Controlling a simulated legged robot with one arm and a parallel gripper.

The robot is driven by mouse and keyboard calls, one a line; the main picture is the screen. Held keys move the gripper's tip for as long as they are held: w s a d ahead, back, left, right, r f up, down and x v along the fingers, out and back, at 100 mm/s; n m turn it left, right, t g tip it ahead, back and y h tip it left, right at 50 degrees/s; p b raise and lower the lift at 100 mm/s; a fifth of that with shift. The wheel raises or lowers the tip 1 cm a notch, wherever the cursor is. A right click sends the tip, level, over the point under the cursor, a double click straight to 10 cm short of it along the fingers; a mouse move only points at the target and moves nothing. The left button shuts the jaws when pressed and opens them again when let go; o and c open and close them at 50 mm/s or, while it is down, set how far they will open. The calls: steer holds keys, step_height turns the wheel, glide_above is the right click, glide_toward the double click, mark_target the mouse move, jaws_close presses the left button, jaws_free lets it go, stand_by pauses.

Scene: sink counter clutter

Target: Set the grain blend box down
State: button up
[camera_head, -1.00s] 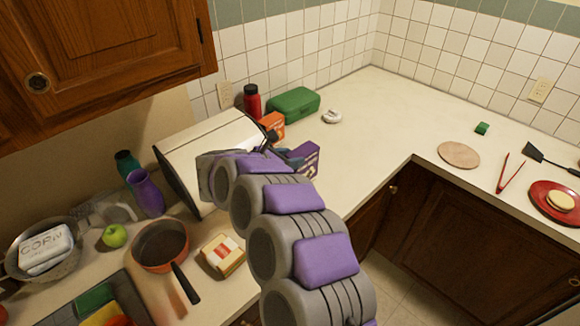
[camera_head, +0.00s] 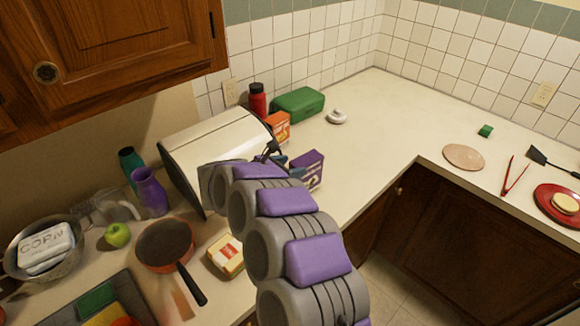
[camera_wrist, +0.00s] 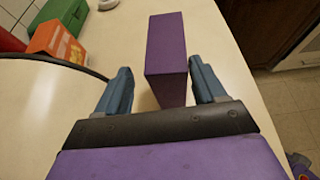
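In the wrist view the purple box (camera_wrist: 166,60) is between the two blue fingers of my gripper (camera_wrist: 159,68). The fingers are spread, with counter showing between the box and each finger, so my gripper is open around it. In the head view my gripper (camera_head: 283,165) is partly hidden by my arm, just left of the box. The box's base is partly hidden in the wrist view.
A cream cylindrical appliance (camera_head: 215,150) lies left of the gripper. An orange box (camera_head: 278,127), green case (camera_head: 299,104) and red bottle (camera_head: 257,101) stand behind. The counter edge is close on the right. Counter behind the box is clear.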

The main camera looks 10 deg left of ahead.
steer(key=shift+o, duration=0.3)
steer(key=shift+d, duration=0.2)
steer(key=shift+d+r, duration=0.15)
steer(key=shift+d, duration=0.4)
steer(key=shift+d+r, duration=0.15)
steer(key=shift+d, duration=0.4)
steer(key=shift+w+a+p+v, duration=0.35)
steer(key=shift+p+v, duration=0.55)
steer(key=shift+v, duration=5.4)
steer(key=w+a+r+n+t+y, duration=0.3)
steer(key=w+r+n+y, duration=0.45)
steer(key=r+n, duration=0.3)
steer(key=s+r+n+g+y, duration=0.2)
steer(key=s+r+n+y, duration=0.55)
steer(key=n, duration=0.65)
steer(key=s+d+f+n+g+h, duration=0.2)
steer(key=s+d+f+n+g, duration=0.2)
steer(key=s+d, duration=0.7)
steer(key=s+d+f+n+g+h, duration=0.2)
steer(key=s+d+f+n+g, duration=0.3)
steer(key=s+d+n, duration=0.3)
steer(key=s+d+f+n+g+h, duration=0.2)
steer(key=s+d+f+n+g, duration=0.2)
steer(key=s+d, duration=1)
steer(key=s+f+n, duration=0.2)
steer(key=s+n, duration=0.1)
steer(key=s, duration=0.3)
steer(key=shift+s+d+f+h, duration=0.15)
steer(key=shift+d+f+h, duration=0.1)
steer(key=shift+h, duration=0.15)
